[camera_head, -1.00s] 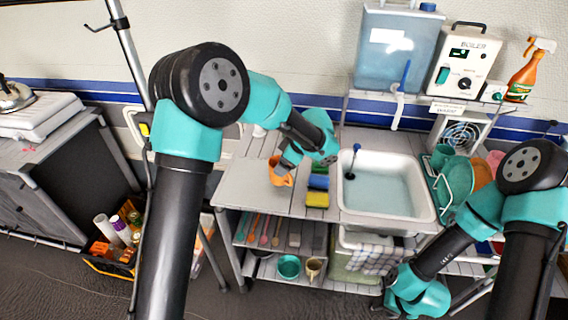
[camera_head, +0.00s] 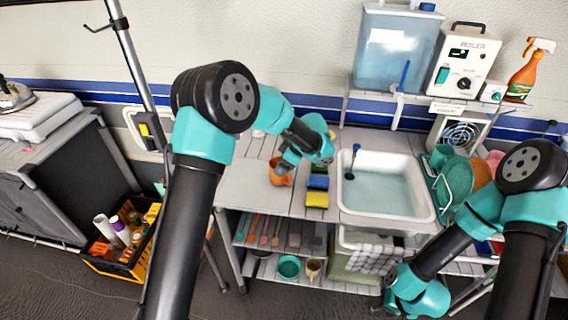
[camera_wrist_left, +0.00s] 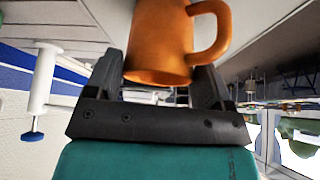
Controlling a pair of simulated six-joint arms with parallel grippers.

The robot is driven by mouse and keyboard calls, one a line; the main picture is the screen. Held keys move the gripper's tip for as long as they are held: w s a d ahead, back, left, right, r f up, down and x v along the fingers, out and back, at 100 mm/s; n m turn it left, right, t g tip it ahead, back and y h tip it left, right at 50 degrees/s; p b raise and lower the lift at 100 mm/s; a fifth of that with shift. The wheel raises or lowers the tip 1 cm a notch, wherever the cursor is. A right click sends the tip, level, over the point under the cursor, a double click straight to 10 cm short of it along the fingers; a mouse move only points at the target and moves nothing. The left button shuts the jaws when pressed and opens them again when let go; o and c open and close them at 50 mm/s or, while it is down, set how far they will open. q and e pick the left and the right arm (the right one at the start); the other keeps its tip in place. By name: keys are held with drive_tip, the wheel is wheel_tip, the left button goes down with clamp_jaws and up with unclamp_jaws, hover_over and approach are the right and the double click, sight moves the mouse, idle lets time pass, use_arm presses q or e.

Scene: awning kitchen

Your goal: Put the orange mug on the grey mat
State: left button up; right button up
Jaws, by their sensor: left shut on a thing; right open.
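The orange mug (camera_head: 279,176) is at the left part of the counter in the head view, just left of the sponges. It fills the upper middle of the left wrist view (camera_wrist_left: 160,40), its handle to the right. My left gripper (camera_head: 285,165) is shut on the mug, a finger on each side of it. A plain grey area (camera_head: 243,187) on the counter, left of the mug, looks like the grey mat; its edges are hard to make out. I cannot tell whether the mug touches the surface. My right gripper (camera_head: 388,303) is open, low in front of the counter, partly hidden.
Blue and yellow sponges (camera_head: 317,199) lie right of the mug. The sink (camera_head: 428,212) is beyond them, then a dish rack (camera_head: 449,190) with cups and plates. A water tank (camera_head: 397,50) and boiler (camera_head: 463,60) stand behind. The counter left of the mug is clear.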

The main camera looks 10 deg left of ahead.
idle(0.3)
use_arm(q)
drive_tip(key=o, duration=1.2)
drive_tip(key=shift+f, duration=0.1)
drive_tip(key=v, duration=1.2)
